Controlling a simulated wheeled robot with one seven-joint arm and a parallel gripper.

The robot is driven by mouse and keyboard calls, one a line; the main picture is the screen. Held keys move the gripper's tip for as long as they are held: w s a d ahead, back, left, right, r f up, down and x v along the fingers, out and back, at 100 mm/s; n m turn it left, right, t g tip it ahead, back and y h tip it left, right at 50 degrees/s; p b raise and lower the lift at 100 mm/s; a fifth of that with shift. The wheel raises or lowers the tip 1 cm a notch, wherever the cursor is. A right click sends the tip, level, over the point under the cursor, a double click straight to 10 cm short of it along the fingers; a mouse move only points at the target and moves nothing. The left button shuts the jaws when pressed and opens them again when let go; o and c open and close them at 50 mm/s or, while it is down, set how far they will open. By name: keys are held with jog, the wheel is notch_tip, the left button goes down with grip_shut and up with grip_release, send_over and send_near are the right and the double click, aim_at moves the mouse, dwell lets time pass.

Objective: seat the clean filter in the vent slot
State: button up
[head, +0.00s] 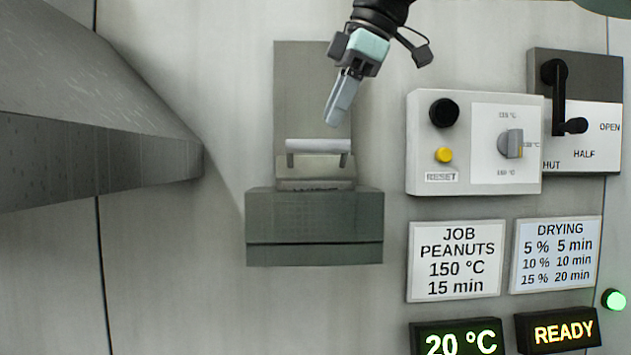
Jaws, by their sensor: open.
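A filter with a pale bar handle (318,146) stands upright at the grey vent slot housing (314,228) on the wall. Only its handle and a narrow strip with unreadable lettering show above the housing. Its lower part is hidden inside or behind the housing, and I cannot tell how deep it sits. A darker grey plate (300,85) rises behind it. My gripper (337,118) points down and left, just above the right half of the handle. It appears apart from the handle, open and empty, with its fingers seen nearly edge-on.
A control box (473,142) with knobs and a yellow button is right of the slot. A lever panel (590,75) is farther right. Below them are a job sign (456,262), a drying sign (556,255), and lit displays. A large grey hood (90,150) juts in at left.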

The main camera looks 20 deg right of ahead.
aim_at(317, 145)
jog(key=shift+w+p+x, duration=0.15)
jog(key=shift+p+x, duration=0.35)
jog(key=shift+x, duration=1.25)
jog(key=shift+w+p+x, duration=0.15)
jog(key=shift+p+x, duration=0.35)
jog(key=shift+x, duration=1.25)
jog(key=shift+r, duration=0.1)
grip_shut()
